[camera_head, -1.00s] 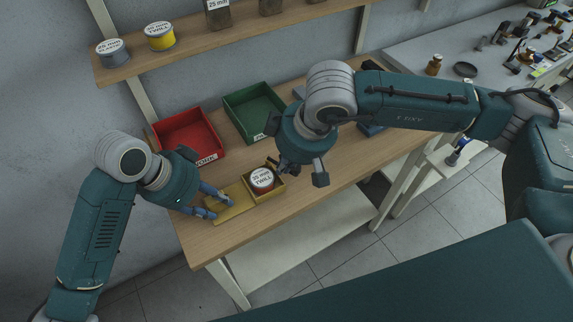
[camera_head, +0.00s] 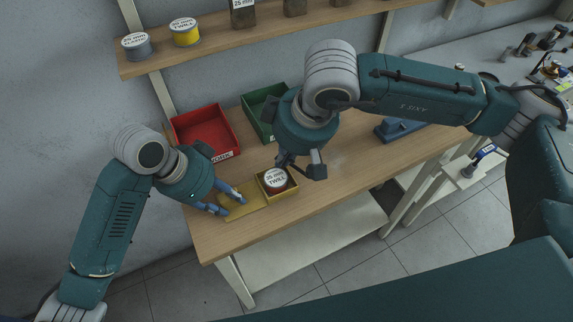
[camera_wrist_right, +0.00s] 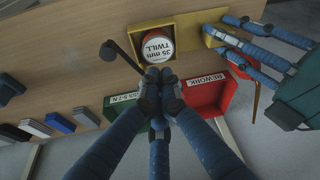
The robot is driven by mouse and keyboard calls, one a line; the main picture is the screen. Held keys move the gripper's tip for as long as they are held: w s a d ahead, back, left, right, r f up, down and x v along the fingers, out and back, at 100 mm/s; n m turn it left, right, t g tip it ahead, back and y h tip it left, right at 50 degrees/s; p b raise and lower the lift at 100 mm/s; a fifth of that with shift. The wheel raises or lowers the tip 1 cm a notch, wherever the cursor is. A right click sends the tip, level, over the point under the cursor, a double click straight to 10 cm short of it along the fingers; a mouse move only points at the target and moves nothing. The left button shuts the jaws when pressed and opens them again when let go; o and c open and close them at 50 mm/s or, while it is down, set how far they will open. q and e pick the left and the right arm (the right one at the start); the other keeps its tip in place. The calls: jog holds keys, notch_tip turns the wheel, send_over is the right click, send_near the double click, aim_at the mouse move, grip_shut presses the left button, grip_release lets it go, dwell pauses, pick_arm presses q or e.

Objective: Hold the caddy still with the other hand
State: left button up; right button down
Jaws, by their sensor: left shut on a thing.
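The yellow caddy (camera_head: 240,205) lies near the bench's front edge; it also shows in the right wrist view (camera_wrist_right: 212,29). A tin marked 35 mm TWILL (camera_head: 275,180) sits in its box-shaped compartment, label up, and shows in the right wrist view (camera_wrist_right: 158,38). My left gripper (camera_head: 230,203) is shut on the caddy's flat left part. My right gripper (camera_wrist_right: 160,76) has its fingertips together, just beside the compartment. A dark rod with a round knob (camera_wrist_right: 108,50) reaches to these fingertips; I cannot tell whether they hold it.
A red bin (camera_head: 205,138) marked REWORK and a green bin (camera_head: 258,110) stand behind the caddy. A blue-grey device (camera_head: 398,130) stands further right. Tins, one yellow (camera_head: 185,33), stand on the wall shelf. The bench (camera_head: 345,180) is clear right of the caddy.

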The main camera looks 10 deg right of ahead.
pick_arm(q)
jog(key=shift+d, duration=0.15)
pick_arm(e)
jog(key=shift+w+d+r, duration=0.1)
jog(key=shift+d+r, duration=0.25)
jog(key=shift+r, duration=0.55)
jog(key=shift+s+d+r, duration=0.1)
jog(key=shift+d+r, duration=0.3)
jog(key=shift+r, duration=0.55)
jog(key=shift+w+d+r, duration=0.1)
jog(key=shift+d+r, duration=0.25)
jog(key=shift+r, duration=0.55)
